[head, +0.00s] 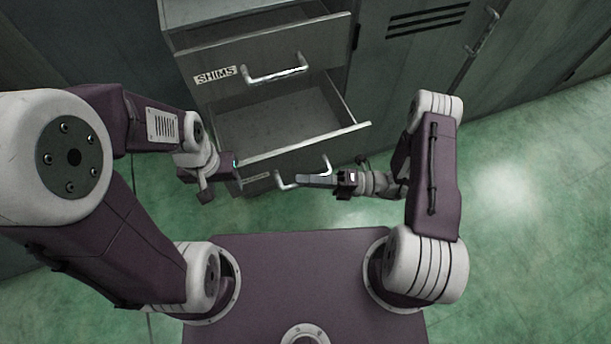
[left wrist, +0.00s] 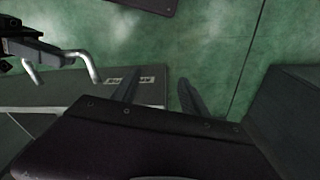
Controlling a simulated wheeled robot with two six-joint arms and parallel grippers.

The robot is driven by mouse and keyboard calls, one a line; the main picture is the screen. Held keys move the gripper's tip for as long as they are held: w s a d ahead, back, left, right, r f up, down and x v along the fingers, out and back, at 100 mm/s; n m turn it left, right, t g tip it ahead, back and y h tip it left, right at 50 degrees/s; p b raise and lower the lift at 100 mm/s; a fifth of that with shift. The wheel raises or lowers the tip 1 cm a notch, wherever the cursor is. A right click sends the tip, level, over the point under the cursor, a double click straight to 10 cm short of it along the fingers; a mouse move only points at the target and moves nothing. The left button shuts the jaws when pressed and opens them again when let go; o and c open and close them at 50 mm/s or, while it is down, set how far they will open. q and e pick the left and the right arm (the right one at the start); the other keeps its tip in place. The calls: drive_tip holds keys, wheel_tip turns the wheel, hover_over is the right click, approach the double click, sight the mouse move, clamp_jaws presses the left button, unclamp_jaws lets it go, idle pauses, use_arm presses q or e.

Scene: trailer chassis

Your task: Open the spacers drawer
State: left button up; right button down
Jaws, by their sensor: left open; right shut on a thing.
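The lower drawer (head: 353,130) stands pulled out, with its bare interior in view. Its label (head: 257,178) is too small to read; it also shows in the left wrist view (left wrist: 138,79). Its bar handle (head: 284,184) is partly covered by my right gripper (head: 318,180), which is shut on it. The handle also shows in the left wrist view (left wrist: 90,66). My left gripper (head: 220,184) is open and empty, close to the left end of that drawer's front. Its two spread fingers show in the left wrist view (left wrist: 157,90).
The drawer above, labelled SHIMS (head: 216,75), is also pulled out and overhangs the lower one. Grey lockers (head: 420,60) stand to the right. Green floor (head: 530,200) is clear on the right.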

drive_tip(key=shift+s, duration=0.1)
drive_tip(key=c, duration=1.4)
unclamp_jaws()
drive_tip(key=d+p, duration=0.1)
drive_tip(key=d, duration=0.8)
drive_tip(key=shift+s+f+p, duration=0.25)
drive_tip(key=shift+f+p, duration=0.1)
